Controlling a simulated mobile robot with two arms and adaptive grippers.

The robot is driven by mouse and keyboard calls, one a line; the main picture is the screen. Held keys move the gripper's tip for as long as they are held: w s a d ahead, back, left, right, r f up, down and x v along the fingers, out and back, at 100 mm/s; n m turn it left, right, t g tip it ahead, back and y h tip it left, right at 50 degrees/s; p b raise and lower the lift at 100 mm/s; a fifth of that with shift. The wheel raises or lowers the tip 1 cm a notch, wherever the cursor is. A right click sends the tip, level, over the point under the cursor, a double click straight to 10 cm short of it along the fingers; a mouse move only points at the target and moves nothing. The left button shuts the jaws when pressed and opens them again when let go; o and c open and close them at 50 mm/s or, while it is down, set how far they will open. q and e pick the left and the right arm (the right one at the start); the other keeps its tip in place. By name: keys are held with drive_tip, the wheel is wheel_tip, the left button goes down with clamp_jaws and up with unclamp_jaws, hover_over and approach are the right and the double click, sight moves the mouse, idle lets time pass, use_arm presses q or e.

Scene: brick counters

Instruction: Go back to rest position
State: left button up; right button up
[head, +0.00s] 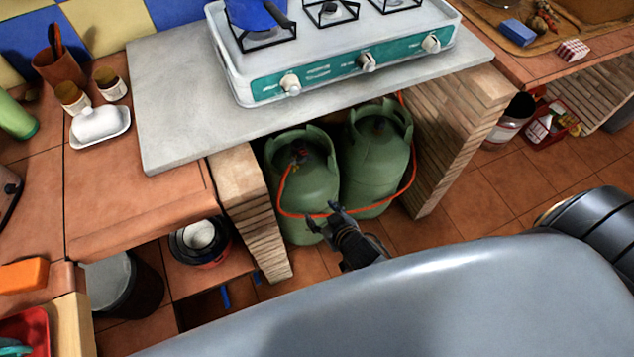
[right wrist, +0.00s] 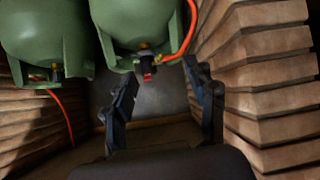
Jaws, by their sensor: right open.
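My right gripper (head: 328,217) is in front of two green gas bottles under the stove counter. It is open, and nothing shows between its fingers. The left bottle (head: 315,185) and the right bottle (head: 372,165) stand side by side, with an orange hose running around them. In the right wrist view the open fingers of my right gripper (right wrist: 160,95) point toward a bottle (right wrist: 135,25) with a red-tipped valve (right wrist: 147,72). Whether the fingers touch the bottle or hose, I cannot tell. My left gripper is not in view.
Brick pillars stand left (head: 255,215) and right (head: 455,140) of the bottles, close around the gripper. Above is a grey counter slab (head: 180,95) with a stove (head: 330,75). Pots (head: 200,240) sit on the lower left shelf. Open tiled floor (head: 500,210) lies at the right.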

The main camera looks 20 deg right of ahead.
drive_tip(key=s+d+f+g, duration=0.3)
drive_tip(key=s+f+g, duration=0.2)
drive_tip(key=s+f, duration=1.1)
drive_tip(key=s+d+f+g, duration=0.2)
drive_tip(key=s+f, duration=0.3)
drive_tip(key=s, duration=0.3)
drive_tip(key=s+d+f+g+h, duration=0.1)
drive_tip(key=s+f+g, duration=0.1)
drive_tip(key=s+f, duration=0.4)
drive_tip(key=s, duration=0.3)
drive_tip(key=shift+s+d+f+g, duration=0.15)
drive_tip(key=shift+d+g, duration=0.15)
drive_tip(key=shift+d, duration=0.1)
